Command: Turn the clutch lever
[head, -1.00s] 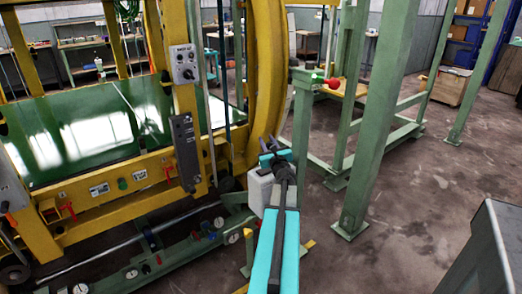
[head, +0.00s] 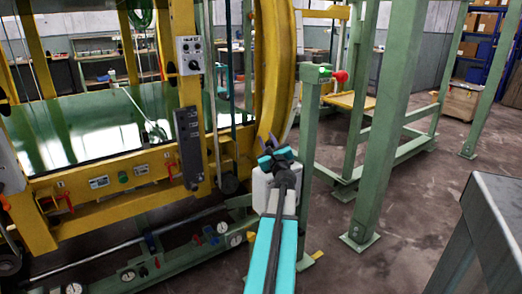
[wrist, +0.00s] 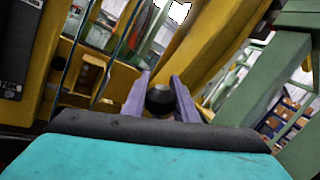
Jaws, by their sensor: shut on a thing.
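My gripper (head: 278,138) is at the foot of the big yellow ring, seen at the end of my turquoise and black arm in the head view. In the wrist view its two grey-purple fingers (wrist: 160,84) stand on either side of a round black knob (wrist: 159,99), which I take to be the clutch lever's end. The fingers are shut on it. The rest of the lever is hidden behind the knob and my gripper. A pale grey box (head: 262,185) stands just below my gripper.
The yellow ring (head: 272,65) rises close behind my gripper. A green post (head: 310,135) with a red knob (head: 341,76) stands to its right. A grey metal cabinet (head: 500,215) is at the lower right. Bare floor (head: 400,240) lies between.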

